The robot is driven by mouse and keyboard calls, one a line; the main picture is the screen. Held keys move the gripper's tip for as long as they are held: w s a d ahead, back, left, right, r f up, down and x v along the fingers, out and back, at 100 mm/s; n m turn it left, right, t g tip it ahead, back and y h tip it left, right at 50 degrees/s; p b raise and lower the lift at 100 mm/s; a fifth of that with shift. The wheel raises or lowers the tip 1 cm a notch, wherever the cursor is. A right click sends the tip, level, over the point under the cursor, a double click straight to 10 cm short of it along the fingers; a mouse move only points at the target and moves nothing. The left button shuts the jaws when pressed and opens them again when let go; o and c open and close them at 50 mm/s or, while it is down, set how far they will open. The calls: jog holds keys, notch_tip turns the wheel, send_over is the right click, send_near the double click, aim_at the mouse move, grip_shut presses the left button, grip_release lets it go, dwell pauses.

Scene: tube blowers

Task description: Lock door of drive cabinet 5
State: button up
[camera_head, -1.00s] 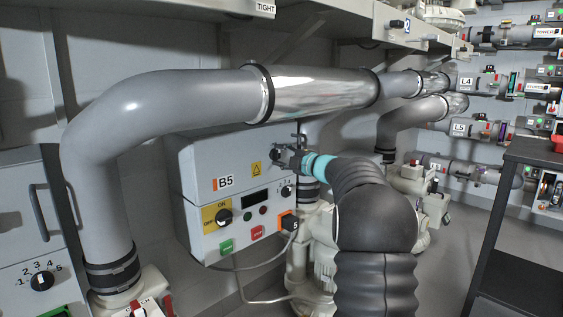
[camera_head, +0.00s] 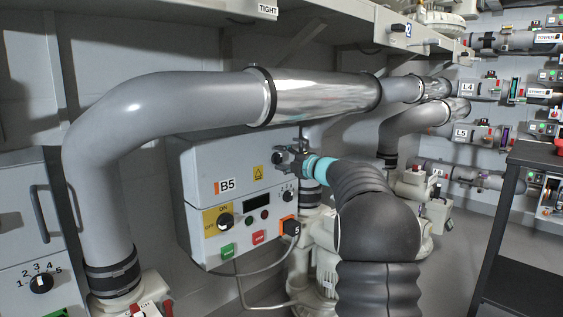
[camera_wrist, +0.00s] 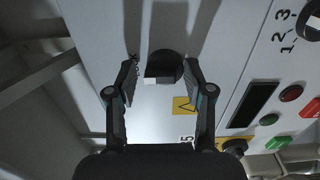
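The drive cabinet labelled B5 (camera_head: 196,190) is a light grey wall box. It carries a dark display, an ON/OFF knob, and green and red buttons. Its front looks closed. My gripper (camera_head: 287,156) is at the cabinet's upper right in the head view. In the wrist view, my gripper (camera_wrist: 161,84) is open, with one finger on each side of a black knob (camera_wrist: 165,67). The knob has a white face edge. Lettering beside it is mostly hidden by the left finger. I cannot tell whether the fingers touch the knob. In the head view the arm end hides this knob.
A large grey pipe (camera_head: 125,128) with a shiny section runs above and left of the cabinet. A cable plugged into an orange socket (camera_head: 288,226) hangs below. A neighbouring cabinet (camera_head: 25,215) stands at left. A dark table (camera_head: 520,235) stands at right.

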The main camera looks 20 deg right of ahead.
dwell(0.7)
jog(key=v, duration=1.2)
jog(key=shift+r, duration=0.1)
